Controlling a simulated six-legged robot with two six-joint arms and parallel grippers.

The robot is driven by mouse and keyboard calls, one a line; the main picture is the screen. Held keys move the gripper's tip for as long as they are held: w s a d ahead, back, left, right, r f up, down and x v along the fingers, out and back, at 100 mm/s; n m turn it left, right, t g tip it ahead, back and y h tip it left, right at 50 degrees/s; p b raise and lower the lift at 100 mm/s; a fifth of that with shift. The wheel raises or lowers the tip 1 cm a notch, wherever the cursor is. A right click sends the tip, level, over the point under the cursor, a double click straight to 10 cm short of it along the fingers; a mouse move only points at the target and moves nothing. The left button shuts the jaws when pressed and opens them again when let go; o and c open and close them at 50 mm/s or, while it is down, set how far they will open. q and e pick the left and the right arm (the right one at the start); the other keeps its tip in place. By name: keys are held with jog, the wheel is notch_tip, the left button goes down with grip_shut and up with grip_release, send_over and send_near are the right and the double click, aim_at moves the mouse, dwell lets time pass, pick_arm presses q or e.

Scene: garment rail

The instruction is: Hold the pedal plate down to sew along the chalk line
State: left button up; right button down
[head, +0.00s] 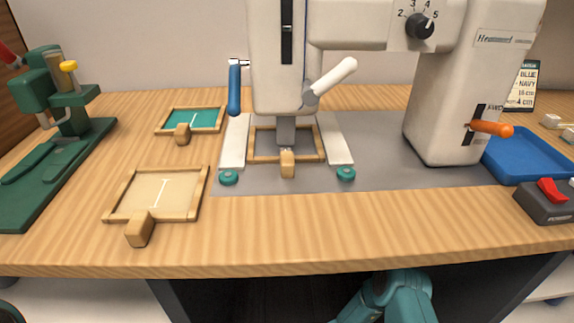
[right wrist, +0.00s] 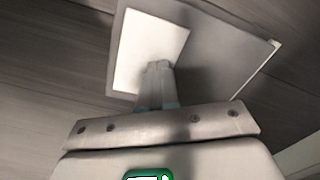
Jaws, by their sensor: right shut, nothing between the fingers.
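The sewing machine (head: 465,90) stands on the worktable. A wooden frame (head: 255,158) with a front handle block lies under its needle; the machine's foot and needle hide the middle, and I cannot make out a chalk line there. In the right wrist view, a tilted plate with a pale panel (right wrist: 135,50) and grey surround fills the upper middle; it looks like the pedal plate. My right gripper (right wrist: 158,66) is shut and empty, its tips over the plate; whether they touch it I cannot tell. In the head view my right arm reaches below the table edge.
A cream-cloth frame (head: 160,193) with a white line and a green-cloth frame (head: 195,120) lie on the left. A green press (head: 65,110) stands farther left. A blue tray (head: 530,155) and a red-switch box (head: 548,200) are at right. The table's front strip is clear.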

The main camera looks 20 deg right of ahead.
dwell(0.6)
jog(key=shift+r+p, duration=0.75)
jog(key=shift+r, duration=0.15)
pick_arm(q)
notch_tip(320, 180, up, 7)
jog(key=s+p, duration=0.1)
jog(key=p, duration=0.5)
jog(key=shift+s+d+g, duration=0.35)
jog(key=shift+d+g, duration=0.05)
jog(key=shift+d, duration=0.05)
pick_arm(e)
notch_tip(320, 180, up, 8)
jog(key=shift+r, duration=0.1)
